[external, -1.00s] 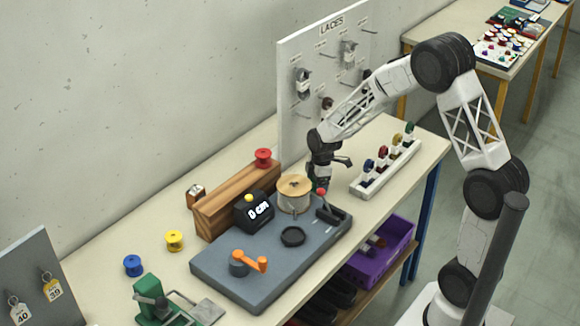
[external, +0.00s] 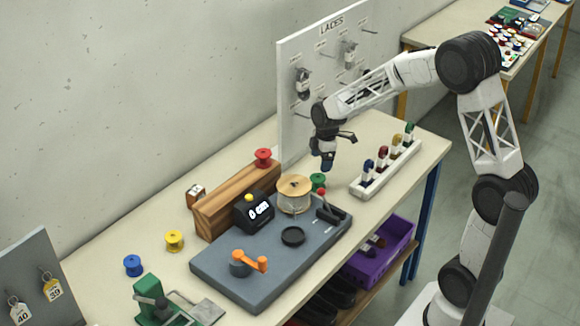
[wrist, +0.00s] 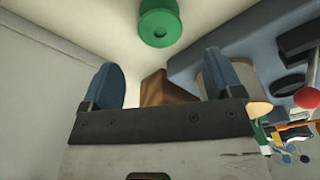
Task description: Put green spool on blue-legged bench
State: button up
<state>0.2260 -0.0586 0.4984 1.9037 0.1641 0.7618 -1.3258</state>
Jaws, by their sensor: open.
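The green spool (external: 318,182) stands on the top of the blue-legged bench (external: 110,225), beside the back edge of the grey machine base and behind the red-knobbed lever. It also shows in the wrist view (wrist: 160,22), beyond the fingertips and apart from them. My gripper (external: 328,162) is open and empty, above the spool and slightly to its right. Its two blue fingers stand wide apart in the wrist view (wrist: 160,82), with nothing between them. A blue leg of the bench (external: 431,205) shows at the right.
The grey machine base (external: 255,282) carries a wooden-topped drum (external: 294,187) and a lever (external: 322,200) close to the spool. The LACES board (external: 300,100) rises behind. Another bench (external: 470,62) has yellow legs.

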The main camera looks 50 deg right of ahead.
jog(key=shift+s+d+r, duration=0.1)
jog(key=shift+r, duration=1)
jog(key=s+a+r+m, duration=0.2)
jog(key=s+a+r, duration=0.15)
jog(key=s, duration=0.25)
jog(key=s+a+r+m+t, duration=0.1)
jog(key=s+a+r+m, duration=0.1)
jog(key=s+r, duration=0.3)
jog(key=s+a+r+m, duration=0.2)
jog(key=s+a+r, duration=0.15)
jog(key=s, duration=0.25)
jog(key=s+a+r+m, duration=0.1)
jog(key=s+m, duration=0.1)
jog(key=s, duration=0.7)
jog(key=s+a+r+m+h, duration=0.1)
jog(key=s+a+m, duration=0.1)
jog(key=s, duration=0.6)
jog(key=shift+s+a+r+m+t, duration=0.3)
jog(key=shift+s+r+m+t, duration=0.1)
jog(key=shift+m, duration=0.3)
